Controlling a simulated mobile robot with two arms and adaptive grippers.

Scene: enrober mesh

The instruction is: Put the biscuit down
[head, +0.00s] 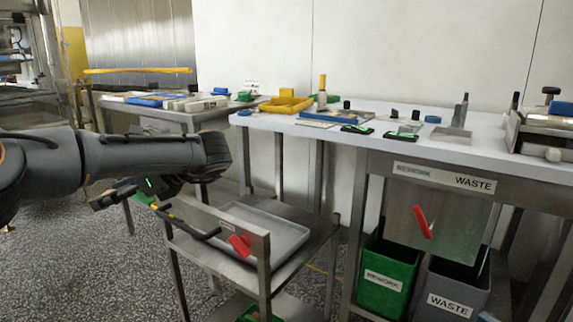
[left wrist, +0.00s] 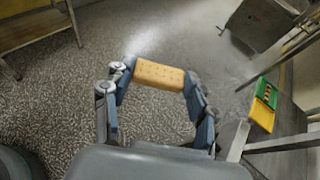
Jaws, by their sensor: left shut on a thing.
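My left gripper (head: 114,194) is at the left of the head view, left of the small steel stand. In the left wrist view its two blue-grey fingers (left wrist: 158,78) are shut on the biscuit (left wrist: 158,74). The biscuit is a tan block with small holes, gripped at its two ends. It is held in the air above the speckled floor. I cannot make out the biscuit in the head view. My right gripper is not in view.
A grey tray (head: 290,231) lies on the low steel stand, which carries a red handle (head: 240,246). Behind is a white table (head: 385,117) with several tools. Green (head: 385,289) and grey (head: 450,306) bins stand below. A green-and-yellow object (left wrist: 263,104) shows in the left wrist view.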

